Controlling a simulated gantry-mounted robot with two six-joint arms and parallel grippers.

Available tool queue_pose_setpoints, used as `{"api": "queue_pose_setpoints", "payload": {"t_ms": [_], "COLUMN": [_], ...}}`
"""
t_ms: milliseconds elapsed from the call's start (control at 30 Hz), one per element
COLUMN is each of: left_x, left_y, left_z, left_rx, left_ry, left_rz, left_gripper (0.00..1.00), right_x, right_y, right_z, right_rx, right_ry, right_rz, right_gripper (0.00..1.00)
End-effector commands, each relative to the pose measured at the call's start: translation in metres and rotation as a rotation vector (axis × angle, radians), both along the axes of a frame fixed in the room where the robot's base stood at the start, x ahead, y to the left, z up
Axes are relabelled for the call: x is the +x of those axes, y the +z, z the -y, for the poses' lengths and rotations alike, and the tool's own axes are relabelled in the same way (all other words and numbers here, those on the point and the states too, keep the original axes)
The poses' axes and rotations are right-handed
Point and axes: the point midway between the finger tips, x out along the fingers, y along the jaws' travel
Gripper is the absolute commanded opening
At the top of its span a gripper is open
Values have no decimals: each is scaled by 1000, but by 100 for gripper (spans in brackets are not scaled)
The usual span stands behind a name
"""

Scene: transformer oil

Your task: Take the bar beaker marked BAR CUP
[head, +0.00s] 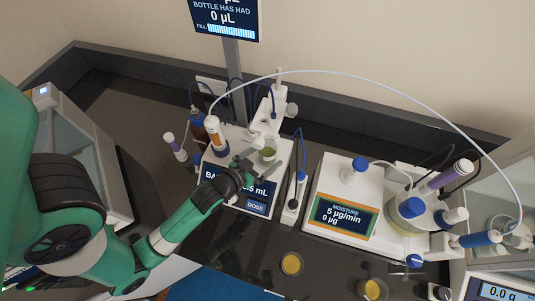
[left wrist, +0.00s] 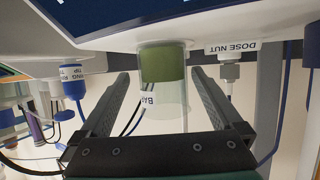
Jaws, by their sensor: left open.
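The bar beaker (head: 268,154) is a small clear cup with green liquid, standing at the dosing unit (head: 247,196) under its white head. My left gripper (head: 250,164) is open at the near left side of the beaker. In the left wrist view its two fingers (left wrist: 160,76) stand apart on either side of the beaker, with a visible gap at each side. My right gripper is not in view.
The moisture instrument (head: 345,210) stands to the right, with a thin tube arching over to it. Two cups of yellow liquid, one here (head: 291,264), sit at the front. A "DOSE NUT" label (left wrist: 231,48) hangs close beside the right finger in the wrist view.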

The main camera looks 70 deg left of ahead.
Motion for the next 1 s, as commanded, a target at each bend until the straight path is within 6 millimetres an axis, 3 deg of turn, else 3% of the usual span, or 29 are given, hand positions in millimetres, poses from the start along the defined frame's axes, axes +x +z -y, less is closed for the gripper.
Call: {"api": "queue_pose_setpoints", "payload": {"t_ms": [300,567,667,1000], "left_x": [34,38,38,38], "left_y": [-19,-21,-21,-21], "left_z": [-25,-27,-27,-27], "left_rx": [0,0,0,0], "left_ry": [0,0,0,0], "left_rz": [1,0,0,0], "left_gripper": [100,100,86,24], "right_x": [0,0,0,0], "right_y": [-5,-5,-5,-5], "right_z": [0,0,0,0], "right_rx": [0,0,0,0], "right_ry": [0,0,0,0], "right_rz": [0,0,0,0], "right_gripper": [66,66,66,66]}}
